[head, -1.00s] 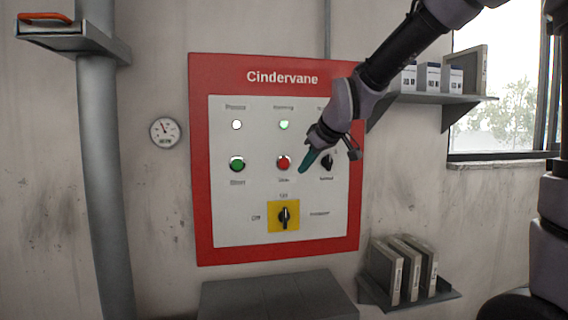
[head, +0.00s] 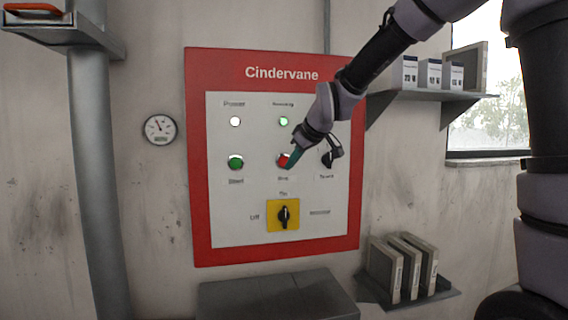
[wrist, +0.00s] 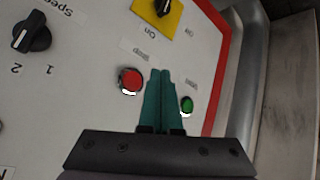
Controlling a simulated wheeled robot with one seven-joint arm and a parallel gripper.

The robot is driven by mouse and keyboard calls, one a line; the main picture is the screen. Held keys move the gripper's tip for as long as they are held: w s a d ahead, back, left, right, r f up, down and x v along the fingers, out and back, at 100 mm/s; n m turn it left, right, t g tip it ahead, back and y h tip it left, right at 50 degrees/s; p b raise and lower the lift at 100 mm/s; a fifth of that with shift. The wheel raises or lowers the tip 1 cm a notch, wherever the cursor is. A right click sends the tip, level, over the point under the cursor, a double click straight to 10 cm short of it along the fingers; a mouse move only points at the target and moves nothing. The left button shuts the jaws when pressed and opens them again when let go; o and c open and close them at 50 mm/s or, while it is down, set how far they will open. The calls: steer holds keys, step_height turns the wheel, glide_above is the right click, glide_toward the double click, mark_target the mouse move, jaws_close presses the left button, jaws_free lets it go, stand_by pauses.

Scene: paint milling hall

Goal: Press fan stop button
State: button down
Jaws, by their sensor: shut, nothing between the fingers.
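The red stop button (head: 282,160) is on the white face of the red-framed Cindervane panel (head: 230,257), right of the green start button (head: 236,162). My gripper (head: 289,163) is shut and empty. In the head view its teal fingertips overlap the right part of the red button. In the wrist view the shut fingers (wrist: 160,73) point at the panel, with the red button (wrist: 130,80) just left of the tips and the green button (wrist: 187,105) to their right. I cannot tell whether the tips touch the panel.
A black speed knob (head: 327,158) is right of the red button. A black rotary switch on a yellow plate (head: 273,225) is below. The running lamp (head: 283,121) glows green above. Shelves with boxes (head: 430,95) and binders (head: 402,270) flank the panel at right.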

mark_target(282, 165)
steer(key=shift+w+a, duration=0.25)
steer(key=shift+w, duration=0.6)
steer(key=shift+w+a, duration=0.2)
steer(key=shift+w, duration=0.6)
steer(key=shift+w+a, duration=0.25)
steer(key=shift+w, duration=0.6)
steer(key=shift+w+a, duration=0.1)
steer(key=shift+w, duration=0.3)
steer(key=shift+w+a, duration=0.15)
steer(key=shift+w, duration=0.25)
stand_by(0.7)
steer(key=shift+s, duration=0.15)
steer(key=shift+s+d, duration=0.25)
steer(key=shift+s, duration=0.4)
steer(key=shift+s+d, duration=0.25)
steer(key=shift+s, duration=0.55)
steer(key=shift+s+d, duration=0.2)
steer(key=shift+s, duration=0.65)
steer(key=shift+s+d, duration=0.25)
steer(key=shift+s, duration=0.55)
